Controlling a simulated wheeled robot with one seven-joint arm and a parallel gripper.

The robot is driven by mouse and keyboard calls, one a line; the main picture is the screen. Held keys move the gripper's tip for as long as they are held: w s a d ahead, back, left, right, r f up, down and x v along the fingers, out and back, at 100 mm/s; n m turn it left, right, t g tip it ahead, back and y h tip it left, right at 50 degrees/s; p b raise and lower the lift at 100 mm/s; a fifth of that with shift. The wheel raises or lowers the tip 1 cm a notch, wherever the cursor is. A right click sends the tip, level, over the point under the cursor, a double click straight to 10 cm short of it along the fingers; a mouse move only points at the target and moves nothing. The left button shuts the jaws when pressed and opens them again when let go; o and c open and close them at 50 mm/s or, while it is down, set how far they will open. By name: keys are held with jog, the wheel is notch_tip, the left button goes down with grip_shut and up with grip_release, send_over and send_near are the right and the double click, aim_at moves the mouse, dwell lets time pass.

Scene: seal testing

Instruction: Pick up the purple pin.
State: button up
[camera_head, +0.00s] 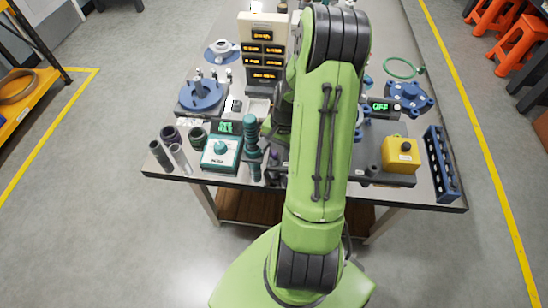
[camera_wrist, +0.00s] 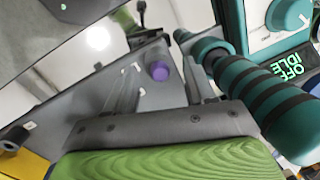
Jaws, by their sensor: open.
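The purple pin (camera_wrist: 159,71) shows in the wrist view as a short round purple peg on a grey surface, between white corner marks. A small purple spot, likely the same pin, shows in the head view (camera_head: 274,156) beside my arm, near the bench's front edge. My gripper (camera_wrist: 163,68) is open, with its grey fingers reaching in from the bottom of the wrist view on either side of the pin. The pin appears apart from both fingers. How far the fingertips are above it I cannot tell. In the head view my green arm hides most of the gripper.
A tall teal-and-black ribbed cylinder (camera_head: 251,140) stands close by; it also fills the right of the wrist view (camera_wrist: 270,95). A teal-and-white tester (camera_head: 221,152) is left of it. A yellow box (camera_head: 401,155) and blue rack (camera_head: 441,163) stand at right on the bench (camera_head: 432,203).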

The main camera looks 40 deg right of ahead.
grip_shut()
dwell(0.3)
